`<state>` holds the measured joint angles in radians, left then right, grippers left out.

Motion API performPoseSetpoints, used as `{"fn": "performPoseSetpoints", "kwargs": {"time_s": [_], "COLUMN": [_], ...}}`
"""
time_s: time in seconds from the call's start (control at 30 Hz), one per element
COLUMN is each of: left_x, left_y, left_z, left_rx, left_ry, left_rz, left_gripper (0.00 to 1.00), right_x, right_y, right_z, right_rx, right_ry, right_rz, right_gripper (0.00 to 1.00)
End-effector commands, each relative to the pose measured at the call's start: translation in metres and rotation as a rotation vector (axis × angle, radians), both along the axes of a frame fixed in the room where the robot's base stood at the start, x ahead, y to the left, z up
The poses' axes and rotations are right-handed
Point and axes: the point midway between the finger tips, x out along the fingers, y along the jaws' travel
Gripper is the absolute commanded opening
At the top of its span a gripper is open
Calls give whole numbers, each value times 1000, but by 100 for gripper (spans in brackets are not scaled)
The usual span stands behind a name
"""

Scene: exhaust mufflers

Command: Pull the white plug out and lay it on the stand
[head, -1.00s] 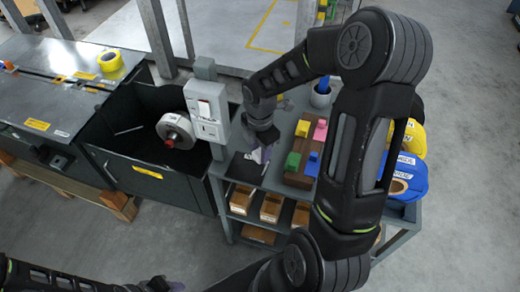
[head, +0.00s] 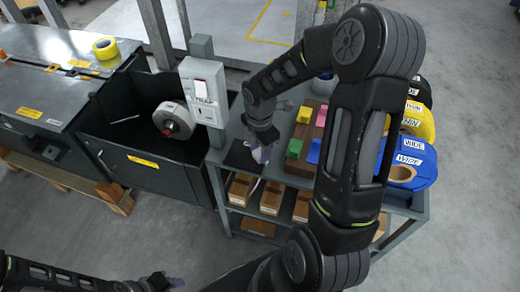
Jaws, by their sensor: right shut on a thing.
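The white plug (head: 257,155) shows as a small pale piece at the fingertips of my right gripper (head: 262,150), which is shut on it. The fingers hide most of it. It is low over a dark flat pad (head: 238,156) on the grey stand (head: 226,133); I cannot tell if it touches. The white switch box (head: 202,88) with a socket panel is on a grey post to the left, and no plug shows in it. My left gripper (head: 166,283) is at the bottom edge, away from the stand; its jaw opening is unclear.
Blue, yellow and black spools (head: 414,163) are at the stand's right. A dark bin with a grey reel (head: 170,121) is left of the box.

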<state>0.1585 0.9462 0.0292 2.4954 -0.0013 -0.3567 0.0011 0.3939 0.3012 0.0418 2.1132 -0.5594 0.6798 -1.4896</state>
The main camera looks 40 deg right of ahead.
Motion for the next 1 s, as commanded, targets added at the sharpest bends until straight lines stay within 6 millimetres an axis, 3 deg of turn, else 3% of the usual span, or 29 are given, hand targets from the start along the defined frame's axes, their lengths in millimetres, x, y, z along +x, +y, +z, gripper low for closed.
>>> {"fn": "performPoseSetpoints", "kwargs": {"time_s": [0.07,0.1,0.4,0.77,1.0], "left_x": [0,0,0,0,0], "left_y": [0,0,0,0,0], "left_z": [0,0,0,0,2], "left_rx": [0,0,0,0,0], "left_ry": [0,0,0,0,0], "left_rz": [0,0,0,0,0], "left_gripper": [36,36,36,36,36], "right_x": [0,0,0,1,1], "right_y": [0,0,0,0,0], "right_z": [0,0,0,5,38], "right_rx": [0,0,0,0,-1], "right_ry": [0,0,0,-2,-4], "right_rz": [0,0,0,-1,-1], "right_gripper": [0,36,61,61,61]}}
